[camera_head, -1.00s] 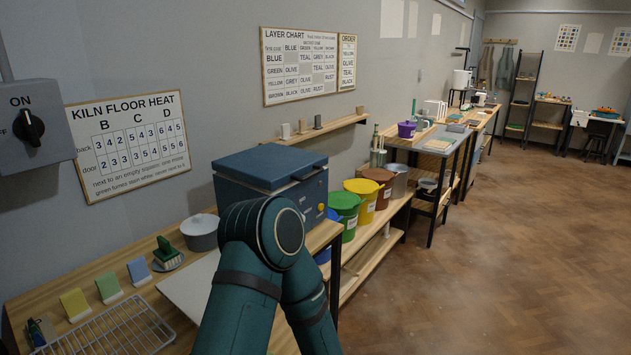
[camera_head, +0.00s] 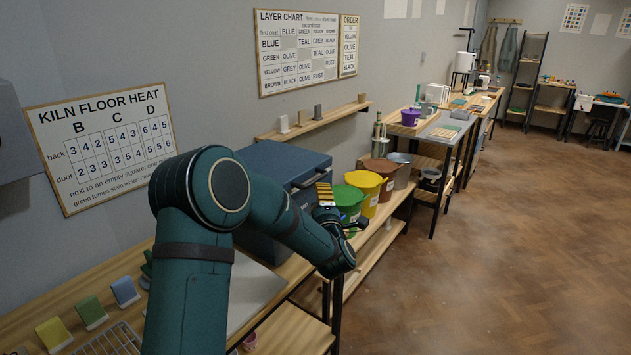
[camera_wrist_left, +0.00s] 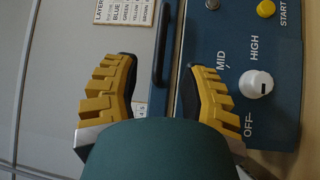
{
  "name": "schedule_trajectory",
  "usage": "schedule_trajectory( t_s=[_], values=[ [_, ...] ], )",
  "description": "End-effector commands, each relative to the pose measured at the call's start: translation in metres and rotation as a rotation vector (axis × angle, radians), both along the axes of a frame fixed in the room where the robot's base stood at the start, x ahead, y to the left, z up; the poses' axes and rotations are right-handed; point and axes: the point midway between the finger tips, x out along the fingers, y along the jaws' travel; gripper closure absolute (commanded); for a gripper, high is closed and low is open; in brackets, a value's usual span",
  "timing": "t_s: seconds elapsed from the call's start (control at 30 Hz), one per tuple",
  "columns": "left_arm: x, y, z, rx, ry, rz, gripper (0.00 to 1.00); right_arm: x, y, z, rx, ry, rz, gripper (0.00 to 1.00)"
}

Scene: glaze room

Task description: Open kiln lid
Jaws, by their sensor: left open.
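The blue kiln (camera_head: 262,225) stands on the wooden bench, partly hidden behind my left arm. Its lid (camera_head: 280,158) is down. The dark lid handle (camera_head: 309,178) is at the lid's front edge; it also shows in the left wrist view (camera_wrist_left: 159,45) as a black bar. My left gripper (camera_head: 325,195) is open in front of the kiln near the handle. In the left wrist view its yellow fingers (camera_wrist_left: 158,78) stand on either side of the bar's line. I cannot tell whether the bar lies between the fingertips or just beyond them. My right gripper is out of view.
The kiln's control panel with a white dial (camera_wrist_left: 256,84) is close to one finger. Green (camera_head: 349,199), yellow (camera_head: 364,190) and brown (camera_head: 383,170) buckets stand just beyond the kiln. A wall shelf (camera_head: 318,122) runs above it. The floor at right is clear.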

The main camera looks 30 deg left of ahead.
Motion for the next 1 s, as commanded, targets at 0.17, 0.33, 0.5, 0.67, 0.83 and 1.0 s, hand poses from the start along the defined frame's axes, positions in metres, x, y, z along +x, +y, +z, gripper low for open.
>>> schedule_trajectory(
  t_s=[0.17,0.33,0.5,0.67,0.83,1.0],
  values=[
    [0.027,0.024,0.004,0.000,0.001,0.002,0.57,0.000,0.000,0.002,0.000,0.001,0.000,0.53],
    [0.048,0.041,0.008,0.000,0.001,0.000,0.57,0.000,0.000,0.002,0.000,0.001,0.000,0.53],
    [0.059,0.050,0.009,0.001,0.002,-0.001,0.57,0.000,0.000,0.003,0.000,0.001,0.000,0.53],
    [0.063,0.053,0.010,0.001,0.004,-0.001,0.57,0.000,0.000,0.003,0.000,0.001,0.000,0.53],
    [0.063,0.053,0.010,0.001,0.004,-0.001,0.57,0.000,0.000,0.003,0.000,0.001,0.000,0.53],
    [0.063,0.053,0.010,0.000,0.003,-0.001,0.92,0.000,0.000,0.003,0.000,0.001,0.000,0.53]
  ],
)
